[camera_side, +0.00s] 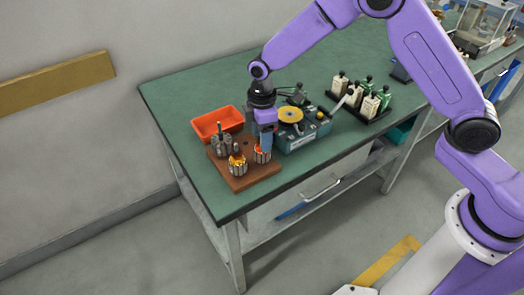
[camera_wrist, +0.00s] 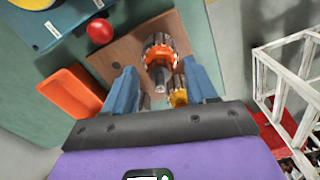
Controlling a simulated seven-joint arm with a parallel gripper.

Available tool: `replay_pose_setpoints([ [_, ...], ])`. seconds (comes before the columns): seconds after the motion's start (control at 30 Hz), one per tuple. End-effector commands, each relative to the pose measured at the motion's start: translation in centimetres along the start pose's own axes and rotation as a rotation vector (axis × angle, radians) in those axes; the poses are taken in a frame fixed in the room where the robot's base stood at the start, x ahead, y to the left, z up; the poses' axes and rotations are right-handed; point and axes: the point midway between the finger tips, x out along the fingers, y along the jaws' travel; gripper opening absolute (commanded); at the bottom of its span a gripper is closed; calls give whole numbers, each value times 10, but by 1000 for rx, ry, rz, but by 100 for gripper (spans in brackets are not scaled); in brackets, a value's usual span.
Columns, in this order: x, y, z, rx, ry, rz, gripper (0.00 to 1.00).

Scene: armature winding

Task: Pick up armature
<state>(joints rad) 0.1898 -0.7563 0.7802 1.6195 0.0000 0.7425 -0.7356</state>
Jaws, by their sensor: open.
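A brown wooden board (camera_side: 262,175) on the green table holds several upright armatures. One with orange windings (camera_side: 262,154) stands at its right side; in the wrist view the same orange armature (camera_wrist: 160,52) shows its shaft pointing up toward the camera. My gripper (camera_side: 265,148) is right over this armature, fingers pointing down. In the wrist view my open gripper (camera_wrist: 158,70) has its blue fingers to either side of the shaft, with no contact visible. An armature with yellow windings (camera_side: 238,165) stands to the left; it is partly hidden by a finger in the wrist view (camera_wrist: 178,97).
Grey armatures (camera_side: 222,144) stand at the board's back left. An orange bin (camera_side: 217,123) lies behind the board. A teal winding machine (camera_side: 300,135) with a yellow disc and a red knob (camera_wrist: 100,31) is close on the right.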

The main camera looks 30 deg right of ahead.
Motion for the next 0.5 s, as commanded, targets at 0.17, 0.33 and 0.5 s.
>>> replay_pose_setpoints([
  [0.17, 8, 0, 0, 0, 1, 1, 57],
  [0.33, 8, 0, 0, 0, 1, 1, 57],
  [0.5, 8, 0, 0, 0, 1, 1, 2],
])
